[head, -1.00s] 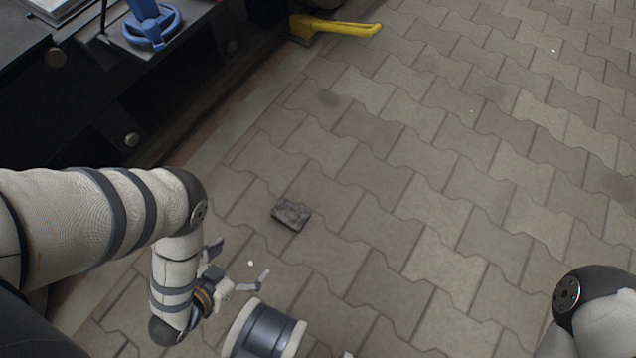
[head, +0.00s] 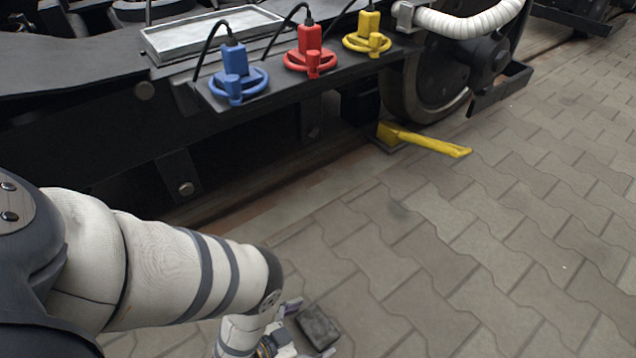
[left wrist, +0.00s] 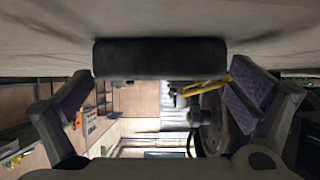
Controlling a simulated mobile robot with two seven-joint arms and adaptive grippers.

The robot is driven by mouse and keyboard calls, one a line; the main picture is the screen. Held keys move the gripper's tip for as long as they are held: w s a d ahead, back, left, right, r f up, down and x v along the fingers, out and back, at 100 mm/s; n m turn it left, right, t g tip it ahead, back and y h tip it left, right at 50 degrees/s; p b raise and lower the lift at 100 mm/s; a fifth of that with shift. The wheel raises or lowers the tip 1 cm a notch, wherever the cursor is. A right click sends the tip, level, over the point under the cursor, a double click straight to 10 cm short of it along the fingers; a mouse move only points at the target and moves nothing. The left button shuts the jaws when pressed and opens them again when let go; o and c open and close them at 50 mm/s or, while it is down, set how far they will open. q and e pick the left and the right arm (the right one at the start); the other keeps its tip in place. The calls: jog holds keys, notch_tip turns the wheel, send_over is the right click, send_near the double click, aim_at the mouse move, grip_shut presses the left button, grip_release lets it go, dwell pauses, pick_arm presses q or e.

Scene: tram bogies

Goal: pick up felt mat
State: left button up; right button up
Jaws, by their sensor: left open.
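The felt mat (head: 318,326) is a small dark grey slab lying on the paving near the bottom of the head view. In the left wrist view the mat (left wrist: 160,57) shows as a dark block, level and centred between the two fingers. My left gripper (head: 290,322) is right beside the mat, low over the floor, and partly cut off by the lower edge and hidden by my arm. In the left wrist view the left gripper (left wrist: 162,76) is open, with a finger to each side of the mat and gaps between. My right gripper is out of view.
A dark bogie frame (head: 90,130) runs along the left and back. A yellow wheel chock (head: 425,142) lies by the wheel. The paving to the right is clear.

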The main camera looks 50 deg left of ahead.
pick_arm(q)
jog(key=c, duration=1.1)
